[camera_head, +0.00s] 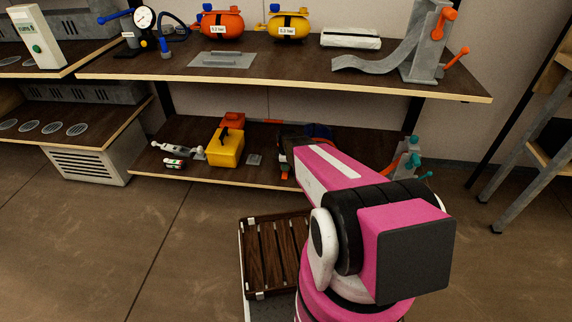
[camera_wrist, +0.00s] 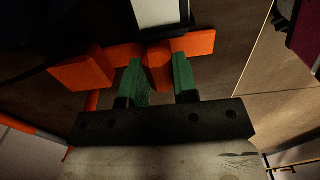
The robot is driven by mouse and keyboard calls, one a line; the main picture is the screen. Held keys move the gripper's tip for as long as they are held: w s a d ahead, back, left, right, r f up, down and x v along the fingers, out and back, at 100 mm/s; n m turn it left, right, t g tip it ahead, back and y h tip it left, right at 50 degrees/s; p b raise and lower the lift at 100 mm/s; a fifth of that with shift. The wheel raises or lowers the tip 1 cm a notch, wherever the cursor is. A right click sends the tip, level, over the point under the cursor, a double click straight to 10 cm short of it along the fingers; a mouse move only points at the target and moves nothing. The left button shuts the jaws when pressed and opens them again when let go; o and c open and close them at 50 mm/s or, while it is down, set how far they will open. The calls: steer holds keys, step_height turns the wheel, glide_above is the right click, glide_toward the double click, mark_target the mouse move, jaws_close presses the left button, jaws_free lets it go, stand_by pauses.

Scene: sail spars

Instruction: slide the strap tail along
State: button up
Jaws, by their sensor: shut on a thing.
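My gripper (camera_wrist: 160,82) shows in the wrist view with two green fingers, one on each side of an orange piece (camera_wrist: 158,60). It is shut on this piece, which joins a wider orange bar (camera_wrist: 193,43). A white block (camera_wrist: 160,12) is just beyond it. In the head view my pink arm reaches to the lower shelf and hides most of the gripper and what it holds. I cannot tell whether the orange piece is the strap tail. A grey strap-like strip (camera_head: 375,65) lies on the upper shelf, running to an upright grey stand (camera_head: 425,45) with orange levers.
The lower shelf (camera_head: 200,172) holds a yellow box (camera_head: 226,147) left of my arm and a grey fixture with teal knobs (camera_head: 405,160) to its right. The upper shelf edge (camera_head: 300,85) overhangs. A slatted wooden crate (camera_head: 272,255) stands below, left of my arm.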

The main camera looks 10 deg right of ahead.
steer(key=shift+s+a+r, duration=0.1)
steer(key=shift+s+a, duration=0.15)
steer(key=shift+s, duration=0.5)
steer(key=shift+s+a+f, duration=0.1)
steer(key=shift+s+a, duration=0.1)
steer(key=shift+s, duration=0.55)
steer(key=shift+s+a+r, duration=0.1)
steer(key=shift+s+a, duration=0.15)
steer(key=shift+s, duration=0.5)
steer(key=o, duration=1)
steer(key=shift+c, duration=0.2)
step_height(320, 180, up, 11)
steer(key=s+d+r+m, duration=0.1)
steer(key=s+r+m, duration=1)
steer(key=s+m, duration=0.3)
steer(key=shift+s+d+r, duration=0.2)
steer(key=shift+s+d, duration=0.2)
steer(key=shift+s, duration=0.35)
